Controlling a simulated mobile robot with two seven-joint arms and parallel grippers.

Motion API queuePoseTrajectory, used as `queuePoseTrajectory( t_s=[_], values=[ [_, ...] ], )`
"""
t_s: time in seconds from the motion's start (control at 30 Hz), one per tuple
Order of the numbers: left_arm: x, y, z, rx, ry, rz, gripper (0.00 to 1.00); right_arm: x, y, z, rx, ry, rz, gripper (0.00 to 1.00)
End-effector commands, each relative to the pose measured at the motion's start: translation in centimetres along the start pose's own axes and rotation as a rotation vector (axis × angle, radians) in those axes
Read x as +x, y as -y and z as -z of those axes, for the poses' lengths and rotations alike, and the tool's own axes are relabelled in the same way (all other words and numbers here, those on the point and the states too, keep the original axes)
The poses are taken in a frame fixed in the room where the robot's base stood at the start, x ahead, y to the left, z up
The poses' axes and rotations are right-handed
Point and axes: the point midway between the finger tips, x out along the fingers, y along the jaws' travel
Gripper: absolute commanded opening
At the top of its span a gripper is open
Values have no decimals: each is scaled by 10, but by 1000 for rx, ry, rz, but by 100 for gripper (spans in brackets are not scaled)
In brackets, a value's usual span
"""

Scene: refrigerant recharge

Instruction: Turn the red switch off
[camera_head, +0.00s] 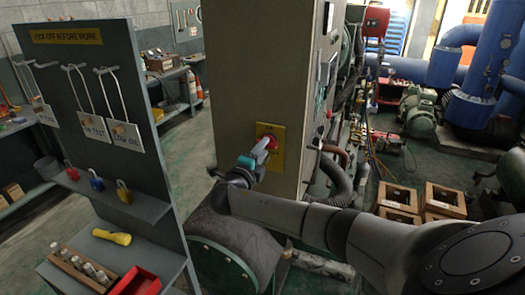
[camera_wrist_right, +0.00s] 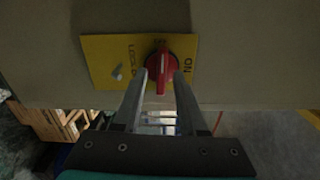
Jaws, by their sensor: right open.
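The red switch (camera_head: 271,142) is a round rotary knob with a raised bar handle on a yellow plate (camera_head: 279,158), fixed to the tall beige cabinet (camera_head: 243,70). In the right wrist view the switch (camera_wrist_right: 160,66) has its bar upright in the picture, and the plate (camera_wrist_right: 98,58) has ON lettering at its right end. My right gripper (camera_head: 264,148) is open, with its fingertips on either side of the bar, also seen in the wrist view (camera_wrist_right: 160,80). I cannot tell whether they touch it. My left gripper is not in view.
A grey lockout board (camera_head: 90,110) with hanging tags and shelf padlocks stands left of the cabinet. A yellow flashlight (camera_head: 112,237) and red tray (camera_head: 136,282) lie on its lower shelf. Hoses (camera_head: 336,175) hang right of the cabinet.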

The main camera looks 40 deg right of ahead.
Motion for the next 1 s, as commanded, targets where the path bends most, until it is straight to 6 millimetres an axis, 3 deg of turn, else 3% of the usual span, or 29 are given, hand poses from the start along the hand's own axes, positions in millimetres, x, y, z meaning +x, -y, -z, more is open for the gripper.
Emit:
queuePoseTrajectory(
  t_s=[0.17, 1.0],
  values=[
    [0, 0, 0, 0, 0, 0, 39, -6, 1, -1, 2, 3, 2, 41],
    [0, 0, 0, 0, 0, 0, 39, -87, 1, -1, 3, 2, 2, 41]
  ],
)
